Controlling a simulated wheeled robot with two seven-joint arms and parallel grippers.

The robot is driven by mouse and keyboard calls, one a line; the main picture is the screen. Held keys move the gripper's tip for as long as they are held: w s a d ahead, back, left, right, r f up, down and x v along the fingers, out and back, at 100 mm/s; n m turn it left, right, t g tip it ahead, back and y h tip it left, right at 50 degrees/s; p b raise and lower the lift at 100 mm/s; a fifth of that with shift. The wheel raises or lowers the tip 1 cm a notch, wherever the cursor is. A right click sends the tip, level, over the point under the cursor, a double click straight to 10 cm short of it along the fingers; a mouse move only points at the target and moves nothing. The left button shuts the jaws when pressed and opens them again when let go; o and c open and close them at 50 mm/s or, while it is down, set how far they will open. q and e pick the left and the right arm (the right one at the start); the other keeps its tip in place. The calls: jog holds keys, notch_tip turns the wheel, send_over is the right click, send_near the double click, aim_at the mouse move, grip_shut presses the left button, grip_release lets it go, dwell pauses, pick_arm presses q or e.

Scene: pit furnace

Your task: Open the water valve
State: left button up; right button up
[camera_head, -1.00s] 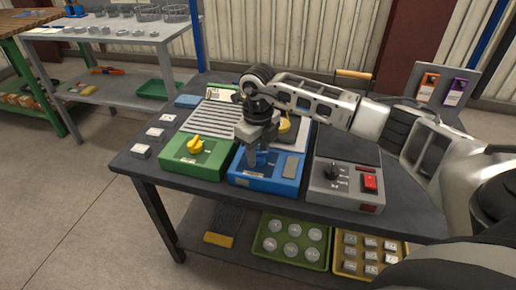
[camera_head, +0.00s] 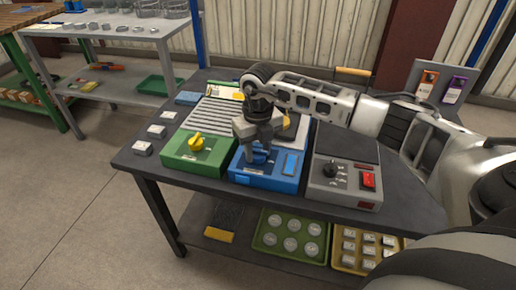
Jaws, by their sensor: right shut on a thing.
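A blue box (camera_head: 240,178) with a blue knob (camera_head: 259,157) on top stands in the middle of the dark table; I take it for the water valve. My right gripper (camera_head: 259,150) points down over the box and is shut on the blue knob, whose upper part it hides. A small panel (camera_head: 291,164) to the right of the knob on the same box shows bright blue. My left gripper is not in view.
A green box (camera_head: 178,166) with a yellow knob (camera_head: 197,142) stands close on the left. A grey box (camera_head: 325,192) with a black knob and a red switch (camera_head: 368,180) stands on the right. Green (camera_head: 264,249) and yellow trays sit on the lower shelf.

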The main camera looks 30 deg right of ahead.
aim_at(258, 150)
jog(key=o, duration=1)
jog(key=shift+r, duration=0.1)
notch_tip(258, 150, up, 16)
